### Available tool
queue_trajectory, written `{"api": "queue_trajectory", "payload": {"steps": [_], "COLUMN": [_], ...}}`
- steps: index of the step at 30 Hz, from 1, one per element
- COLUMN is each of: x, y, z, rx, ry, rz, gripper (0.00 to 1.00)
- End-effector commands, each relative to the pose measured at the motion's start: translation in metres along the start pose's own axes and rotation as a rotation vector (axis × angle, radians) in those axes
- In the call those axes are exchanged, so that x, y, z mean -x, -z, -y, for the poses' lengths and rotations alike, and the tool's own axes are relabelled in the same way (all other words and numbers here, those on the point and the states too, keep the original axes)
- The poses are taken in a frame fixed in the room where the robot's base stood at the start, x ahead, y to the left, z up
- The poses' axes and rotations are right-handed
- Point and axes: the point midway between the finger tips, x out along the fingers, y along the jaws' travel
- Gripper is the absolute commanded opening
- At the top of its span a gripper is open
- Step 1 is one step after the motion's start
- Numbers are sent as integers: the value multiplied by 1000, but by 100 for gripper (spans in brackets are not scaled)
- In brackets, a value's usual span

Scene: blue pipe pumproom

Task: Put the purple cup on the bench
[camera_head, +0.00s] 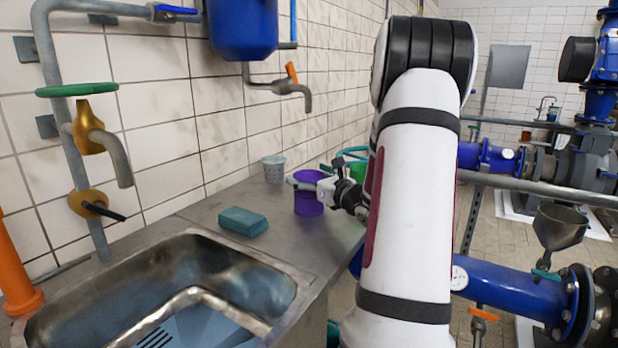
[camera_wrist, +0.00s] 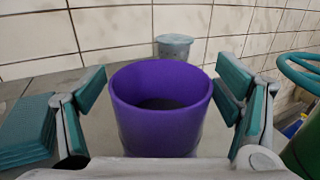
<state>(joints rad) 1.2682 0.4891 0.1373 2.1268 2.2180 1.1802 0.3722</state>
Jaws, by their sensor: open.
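The purple cup (camera_head: 309,202) stands upright on the grey metal bench (camera_head: 208,213), right of the sink. In the wrist view the cup (camera_wrist: 160,122) is between the two green-padded fingers of my gripper (camera_wrist: 162,95). The fingers are open, with a gap on each side of the cup. In the head view my gripper (camera_head: 312,186) is at the cup, and my arm hides part of the bench's right side. The cup's base is out of sight in the wrist view.
A teal sponge block (camera_head: 243,221) lies left of the cup. A grey perforated cup (camera_head: 273,168) stands behind it near the tiled wall. The sink (camera_head: 160,290) is at the front left. A green container (camera_wrist: 305,150) is at the right.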

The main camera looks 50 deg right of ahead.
Motion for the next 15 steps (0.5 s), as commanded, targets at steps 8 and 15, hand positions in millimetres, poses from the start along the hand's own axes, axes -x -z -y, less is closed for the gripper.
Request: {"api": "queue_trajectory", "payload": {"steps": [8, 15], "x": [50, 96], "y": [-1, -1], "z": [1, 1], "rx": [0, -1], "ry": [3, 4], "rz": [-1, 0], "gripper": [84, 84]}}
